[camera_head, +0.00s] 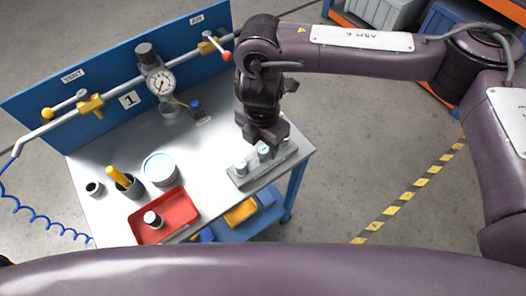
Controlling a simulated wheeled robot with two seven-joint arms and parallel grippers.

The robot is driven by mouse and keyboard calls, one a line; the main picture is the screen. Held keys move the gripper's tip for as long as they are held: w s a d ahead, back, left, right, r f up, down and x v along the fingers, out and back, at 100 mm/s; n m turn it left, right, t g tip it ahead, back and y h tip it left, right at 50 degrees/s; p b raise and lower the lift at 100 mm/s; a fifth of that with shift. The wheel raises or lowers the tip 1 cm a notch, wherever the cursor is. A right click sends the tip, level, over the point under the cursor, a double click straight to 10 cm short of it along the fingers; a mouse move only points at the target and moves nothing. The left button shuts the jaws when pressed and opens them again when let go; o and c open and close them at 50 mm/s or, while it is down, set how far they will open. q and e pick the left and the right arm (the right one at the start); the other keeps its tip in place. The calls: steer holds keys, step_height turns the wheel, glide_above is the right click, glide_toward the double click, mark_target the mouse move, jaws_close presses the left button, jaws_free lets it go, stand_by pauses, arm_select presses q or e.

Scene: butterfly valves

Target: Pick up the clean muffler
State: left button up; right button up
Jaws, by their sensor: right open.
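A grey rack (240,180) stands near the right edge of the bench and holds small light-topped cylinders, likely the clean mufflers (241,167). A similar one (264,153) stands in the middle of the rack. My right gripper (266,139) is open, pointing down just over the rack's back part. Its jaws hide part of the rack, and I cannot tell whether they touch or surround a cylinder. Another small cylinder (153,219), dark with a light top, is in the red tray (181,200). My left gripper is not in view.
A white tub (160,169), a dark cup with a yellow-handled tool (119,176) and a small dark pot (94,188) stand on the bench (100,215). A blue panel with pipe, yellow-handled valve and gauge (161,84) lines the back. Bare bench lies between tub and rack.

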mark_target(263, 149)
steer(key=f, duration=0.4)
steer(key=shift+w+d+f, duration=0.15)
steer(key=shift+d, duration=0.05)
steer(key=c, duration=1)
